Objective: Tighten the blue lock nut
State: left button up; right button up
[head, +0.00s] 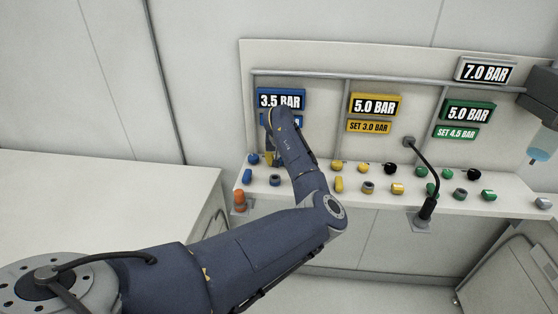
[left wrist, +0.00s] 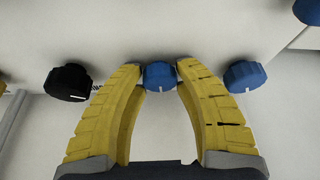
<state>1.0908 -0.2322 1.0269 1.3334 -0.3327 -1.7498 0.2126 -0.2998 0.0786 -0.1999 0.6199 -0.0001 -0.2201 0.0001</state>
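My left gripper (head: 268,158) reaches down over the blue section of the shelf, its tips mostly hidden by my arm. In the left wrist view its two yellow fingers (left wrist: 159,68) close in on both sides of a blue knob (left wrist: 160,77) with a white mark, and seem to touch it. Another blue knob (left wrist: 245,77) stands to the right and a black knob (left wrist: 68,82) to the left, both clear of the fingers. A dark ring-like nut with blue (head: 275,180) sits in the front row. I cannot tell for certain which part is the lock nut. My right gripper is not in view.
A blue sign (head: 281,99) reads 3.5 BAR. Yellow (head: 375,105) and green (head: 469,111) signs both read 5.0 BAR, with similar knobs below.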

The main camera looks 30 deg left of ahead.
pick_arm(q)
grip_shut()
jog(key=shift+m, duration=0.5)
jog(key=o, duration=0.6)
grip_release()
jog(key=shift+r, duration=0.1)
jog(key=v, duration=1.2)
jog(key=shift+a, duration=0.15)
